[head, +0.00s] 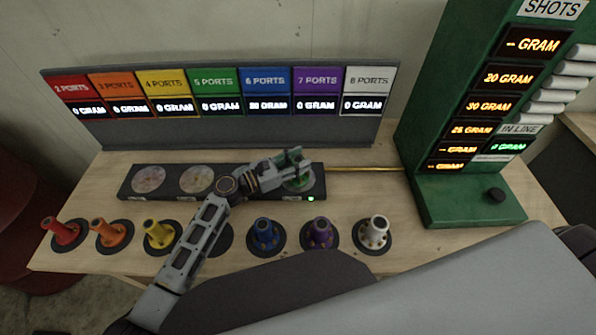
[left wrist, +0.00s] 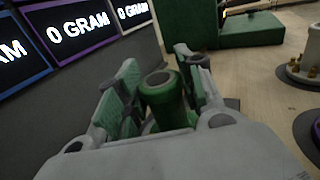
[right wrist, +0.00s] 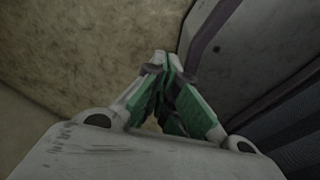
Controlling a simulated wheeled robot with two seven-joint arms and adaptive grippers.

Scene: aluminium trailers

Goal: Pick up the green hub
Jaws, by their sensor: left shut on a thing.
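The green hub (left wrist: 162,98) stands upright between the green-padded fingers of my left gripper (left wrist: 160,92), which is shut on it. In the head view my left gripper (head: 285,168) is over the right end of the black tray (head: 230,188), at the rightmost round pad. The hub is largely hidden by the fingers there, and I cannot tell whether its base touches the pad. My right gripper (right wrist: 166,75) shows only in its wrist view, with its fingertips together and nothing between them.
Red (head: 62,231), orange (head: 110,233), yellow (head: 159,235), blue (head: 265,235), purple (head: 320,235) and white (head: 375,232) hubs stand along the table front. A sign panel (head: 230,128) stands behind the tray. A green SHOTS cabinet (head: 455,195) stands right.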

